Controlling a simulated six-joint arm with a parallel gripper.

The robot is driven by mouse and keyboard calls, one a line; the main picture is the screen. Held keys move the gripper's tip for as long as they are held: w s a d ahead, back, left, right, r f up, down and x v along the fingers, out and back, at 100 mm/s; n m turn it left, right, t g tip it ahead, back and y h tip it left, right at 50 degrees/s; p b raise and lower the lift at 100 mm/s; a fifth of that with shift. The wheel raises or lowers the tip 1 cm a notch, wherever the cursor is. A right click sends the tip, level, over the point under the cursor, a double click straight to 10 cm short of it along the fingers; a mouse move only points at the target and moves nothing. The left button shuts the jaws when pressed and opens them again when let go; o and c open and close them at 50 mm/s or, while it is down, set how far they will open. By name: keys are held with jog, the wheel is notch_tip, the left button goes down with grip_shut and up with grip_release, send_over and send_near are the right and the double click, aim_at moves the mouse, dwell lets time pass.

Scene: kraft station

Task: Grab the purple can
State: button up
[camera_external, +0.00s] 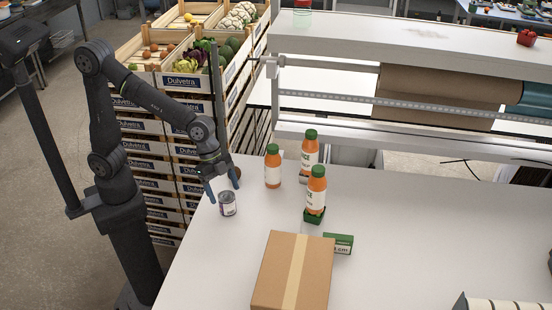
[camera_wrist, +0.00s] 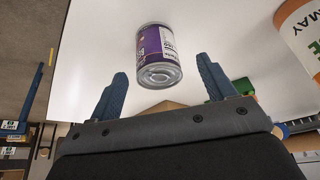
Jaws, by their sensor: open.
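The purple can (camera_external: 228,204) stands on the white table near its left edge in the external view. It has a silver lid and a purple and white label. My gripper (camera_external: 222,190) is open and close to the can, just above and behind it in that picture. In the wrist view the can (camera_wrist: 158,56) shows ahead of and between the two blue fingers of my gripper (camera_wrist: 165,88), slightly beyond the fingertips. The fingers do not visibly touch it, and nothing is held.
Several orange juice bottles with green caps (camera_external: 273,166) stand right of the can, one on a green block (camera_external: 314,215). A closed cardboard box (camera_external: 275,270) lies at the front, beside a green box (camera_external: 340,243). Stacked produce crates (camera_external: 150,125) stand beyond the table's left edge.

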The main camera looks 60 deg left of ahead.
aim_at(227, 203)
jog(key=x, duration=0.5)
jog(key=shift+s, duration=0.15)
jog(key=shift+c, duration=0.3)
jog(key=c, duration=1.1)
